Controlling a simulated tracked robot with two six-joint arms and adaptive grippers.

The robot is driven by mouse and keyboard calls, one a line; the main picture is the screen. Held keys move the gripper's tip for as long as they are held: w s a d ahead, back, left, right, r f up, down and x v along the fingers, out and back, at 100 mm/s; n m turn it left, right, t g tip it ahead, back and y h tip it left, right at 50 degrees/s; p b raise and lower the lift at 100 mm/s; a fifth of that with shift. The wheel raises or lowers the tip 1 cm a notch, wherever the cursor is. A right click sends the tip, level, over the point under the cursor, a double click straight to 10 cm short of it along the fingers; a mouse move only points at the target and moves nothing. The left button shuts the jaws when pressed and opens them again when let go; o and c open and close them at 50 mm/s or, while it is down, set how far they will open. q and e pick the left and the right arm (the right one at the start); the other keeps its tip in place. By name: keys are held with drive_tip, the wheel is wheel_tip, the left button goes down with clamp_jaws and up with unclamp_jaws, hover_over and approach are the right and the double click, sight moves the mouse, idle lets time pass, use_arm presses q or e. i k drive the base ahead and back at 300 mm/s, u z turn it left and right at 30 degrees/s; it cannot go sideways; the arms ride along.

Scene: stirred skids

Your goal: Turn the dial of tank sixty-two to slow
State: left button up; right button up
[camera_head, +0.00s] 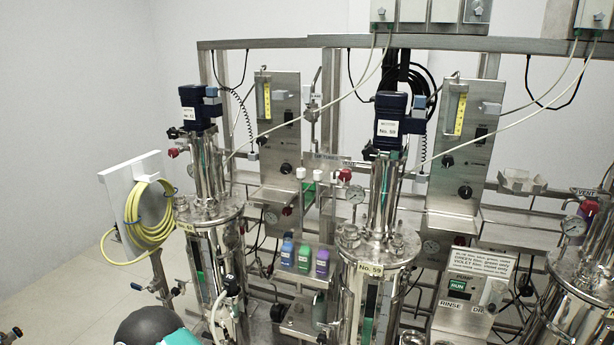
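A steel tank (208,212) with a dark blue motor (198,108) stands at left; its motor label is too small to read surely. The middle tank (375,247) is marked No. 59 on its motor (391,124) and on a yellow tag (370,270). A third tank (578,300) is cut off at right, its number not visible. A steel panel behind the left tank has a black round dial (286,168). The dial markings are unreadable.
Blue, green and purple bottles (304,258) stand between the left and middle tanks. A yellow hose (150,215) hangs on a white board at left. A pump box (465,300) marked RUN sits right of tank 59. Open floor (60,290) lies at left.

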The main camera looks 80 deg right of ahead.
sight(286, 168)
drive_tip(key=z, duration=0.6)
drive_tip(key=k, duration=0.15)
drive_tip(key=z, duration=0.75)
drive_tip(key=i, duration=0.85)
drive_tip(key=z, duration=0.1)
drive_tip(key=k, duration=0.9)
drive_tip(key=z, duration=0.2)
drive_tip(key=i, duration=0.9)
drive_tip(key=u, duration=0.1)
